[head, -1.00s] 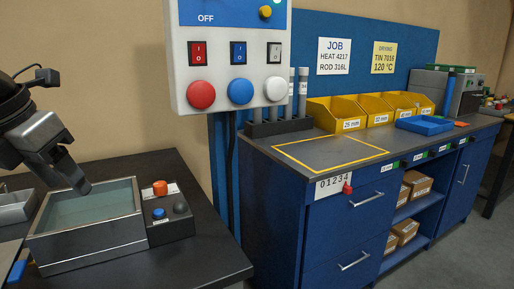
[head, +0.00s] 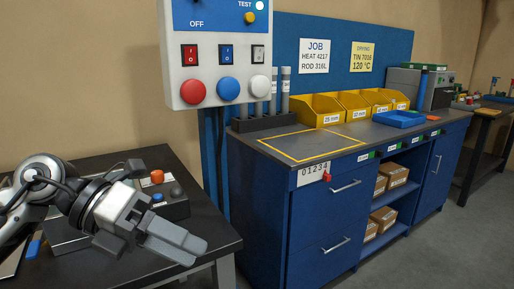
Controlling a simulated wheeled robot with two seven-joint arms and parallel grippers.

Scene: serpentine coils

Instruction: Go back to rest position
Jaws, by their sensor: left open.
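My left gripper (head: 178,243) is at the lower left, above the front of the dark table (head: 107,163). It is open and I see nothing between its fingers. Its fingers point right and slightly down, and its arm comes in from the left edge. The arm and gripper hide most of the metal-framed tank on that table. My right gripper is not in view.
A control panel (head: 217,73) with red, blue and white buttons hangs above. The small control box (head: 174,204) stands close behind my gripper. A blue workbench (head: 262,200) with yellow bins (head: 320,105) is at the right. Open floor (head: 440,240) lies at the lower right.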

